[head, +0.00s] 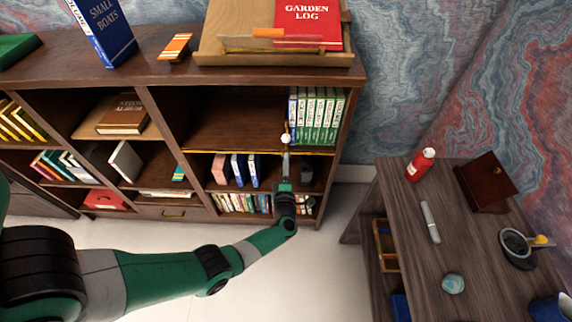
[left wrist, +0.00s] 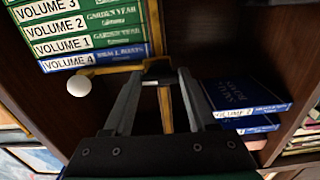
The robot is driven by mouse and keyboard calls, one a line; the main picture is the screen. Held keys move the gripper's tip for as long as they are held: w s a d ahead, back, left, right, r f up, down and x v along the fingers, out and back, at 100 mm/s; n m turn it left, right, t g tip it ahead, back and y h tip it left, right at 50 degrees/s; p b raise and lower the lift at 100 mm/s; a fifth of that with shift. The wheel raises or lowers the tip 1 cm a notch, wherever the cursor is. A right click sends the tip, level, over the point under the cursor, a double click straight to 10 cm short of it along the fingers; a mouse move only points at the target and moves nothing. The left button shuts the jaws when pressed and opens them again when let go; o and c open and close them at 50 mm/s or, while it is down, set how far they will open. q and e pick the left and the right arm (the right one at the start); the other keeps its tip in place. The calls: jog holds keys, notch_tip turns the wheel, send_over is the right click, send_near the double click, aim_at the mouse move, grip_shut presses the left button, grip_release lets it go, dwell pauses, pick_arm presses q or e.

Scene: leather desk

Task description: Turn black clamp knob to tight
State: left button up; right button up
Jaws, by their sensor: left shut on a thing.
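The black clamp knob (left wrist: 157,69) sits on a brass-coloured bar (left wrist: 166,105) at the shelf edge in the left wrist view. My left gripper (left wrist: 158,79) has its two fingers closed on the knob from either side. In the head view my left gripper (head: 286,158) reaches up to the shelf edge below the green volumes, and I cannot make out the knob there. The bar shows as a thin yellow line (head: 230,152) along the shelf. A white ball (left wrist: 78,87) is just left of the knob; it also shows in the head view (head: 285,138). My right gripper is not in view.
Green and blue volumes (head: 318,113) stand on the shelf at the right of the bookcase (head: 180,75). A wooden desk (head: 408,205) with a red bottle (head: 420,163) is at right. Open floor lies between.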

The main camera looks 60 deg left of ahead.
pick_arm(q)
jog(key=o, duration=1.4)
jog(key=shift+c, duration=0.2)
jog(key=p+v, duration=0.3)
jog(key=v, duration=0.8)
jog(key=shift+d+p, duration=0.3)
jog(key=shift+p, duration=0.05)
jog(key=shift+s, duration=0.1)
